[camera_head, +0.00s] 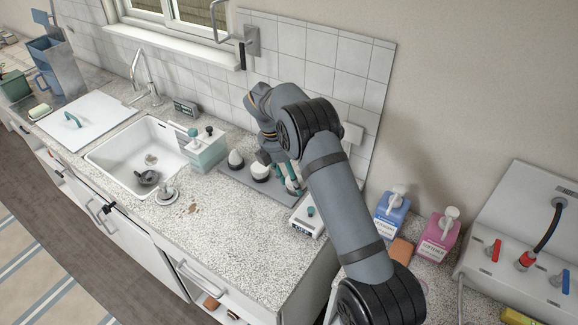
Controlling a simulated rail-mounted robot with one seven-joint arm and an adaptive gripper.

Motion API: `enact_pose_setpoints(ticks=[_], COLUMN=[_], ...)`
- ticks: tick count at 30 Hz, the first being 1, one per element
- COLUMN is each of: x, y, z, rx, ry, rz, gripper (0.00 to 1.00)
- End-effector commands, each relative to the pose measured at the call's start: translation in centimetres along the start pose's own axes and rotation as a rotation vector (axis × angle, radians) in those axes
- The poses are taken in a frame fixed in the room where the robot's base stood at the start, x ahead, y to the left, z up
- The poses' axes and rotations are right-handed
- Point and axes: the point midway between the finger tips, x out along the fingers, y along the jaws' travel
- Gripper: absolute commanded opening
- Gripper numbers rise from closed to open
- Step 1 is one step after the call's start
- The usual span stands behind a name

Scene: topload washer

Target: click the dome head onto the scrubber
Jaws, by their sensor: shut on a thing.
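My gripper (282,166) is low over a grey mat (267,190) on the speckled counter, partly hidden by my own arm. It is shut on a small item that I cannot identify clearly. Two pale domed pieces with dark parts, a left one (236,160) and a right one (260,171), stand on the mat to the left of my gripper. Teal-and-white parts (291,180) show close under and beside the gripper. I cannot tell which piece is the scrubber, or whether any dome head touches it.
A white sink (118,155) is to the left, with a teal-and-white caddy (206,148) beside it. A small white device (308,216) is near the mat's right end. Blue (391,211) and pink (437,236) bottles stand further right. The front counter is mostly clear.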

Motion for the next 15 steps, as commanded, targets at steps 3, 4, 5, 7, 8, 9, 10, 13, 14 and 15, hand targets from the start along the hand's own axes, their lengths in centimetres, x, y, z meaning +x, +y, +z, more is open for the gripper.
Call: enact_pose_setpoints(ticks=[3, 4, 5, 7, 8, 9, 10, 13, 14, 15], x=[-0.2, -0.2, -0.2, -0.3, -0.7, -1.6, -2.0, -3.6, -4.2, -4.9], y=[-2.1, -2.6, -3.1, -4.2, -4.5, -4.7, -5.0, -6.1, -6.5, -7.1], z=[0.8, 0.9, 1.0, 1.3, 1.7, 2.6, 3.2, 5.3, 6.0, 6.8], rx=[0.199, 0.242, 0.286, 0.386, 0.414, 0.419, 0.426, 0.449, 0.457, 0.469], ry=[0.0, 0.0, 0.0, 0.001, 0.002, 0.003, 0.002, 0.003, 0.002, 0.002], rz=[-0.054, -0.065, -0.078, -0.105, -0.111, -0.109, -0.111, -0.117, -0.12, -0.123], gripper=[0.22, 0.22, 0.22, 0.22, 0.22, 0.22, 0.22, 0.22, 0.22, 0.22])
